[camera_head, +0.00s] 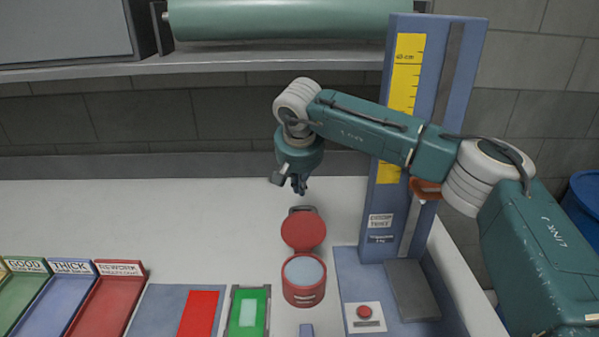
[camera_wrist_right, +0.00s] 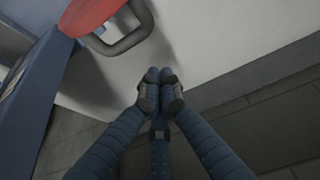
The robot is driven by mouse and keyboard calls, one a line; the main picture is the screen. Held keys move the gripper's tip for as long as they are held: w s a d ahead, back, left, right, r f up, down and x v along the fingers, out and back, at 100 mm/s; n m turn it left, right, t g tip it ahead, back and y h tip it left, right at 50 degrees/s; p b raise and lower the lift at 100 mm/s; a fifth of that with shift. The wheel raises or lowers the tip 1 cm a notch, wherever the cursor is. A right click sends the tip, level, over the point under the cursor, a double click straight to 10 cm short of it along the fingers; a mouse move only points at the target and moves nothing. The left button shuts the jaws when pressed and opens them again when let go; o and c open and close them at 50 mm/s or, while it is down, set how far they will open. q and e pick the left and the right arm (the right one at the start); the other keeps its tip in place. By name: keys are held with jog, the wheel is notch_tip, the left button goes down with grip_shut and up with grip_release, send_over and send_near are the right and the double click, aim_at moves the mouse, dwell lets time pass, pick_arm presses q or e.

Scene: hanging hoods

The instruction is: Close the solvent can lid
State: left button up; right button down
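The red solvent can (camera_head: 303,293) stands upright on the white bench and shows a pale blue-grey surface inside. Its red lid (camera_head: 303,231) is open, tilted up at the can's back edge, with a dark grey loop (camera_head: 301,210) at its far edge. In the right wrist view, part of the lid (camera_wrist_right: 85,14) and the loop (camera_wrist_right: 132,32) show at the top left, apart from my fingers. My right gripper (camera_head: 298,188) is above and behind the lid, pointing down. Its fingertips (camera_wrist_right: 160,77) are together with nothing visible between them. My left gripper is not in view.
A blue stand with a yellow scale (camera_head: 403,75) rises right of the can; a red button (camera_head: 364,311) is on its base. A green tray (camera_head: 249,310) and coloured bins (camera_head: 108,299) lie left. A shelf (camera_head: 250,61) with a green roll spans the back. The bench behind the bins is clear.

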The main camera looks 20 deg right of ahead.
aim_at(303, 225)
jog(key=s, duration=0.1)
jog(key=f+p, duration=0.1)
jog(key=s+a+p, duration=0.1)
jog(key=shift+s+f, duration=0.25)
jog(key=shift+s, duration=0.1)
jog(key=shift+w, duration=0.1)
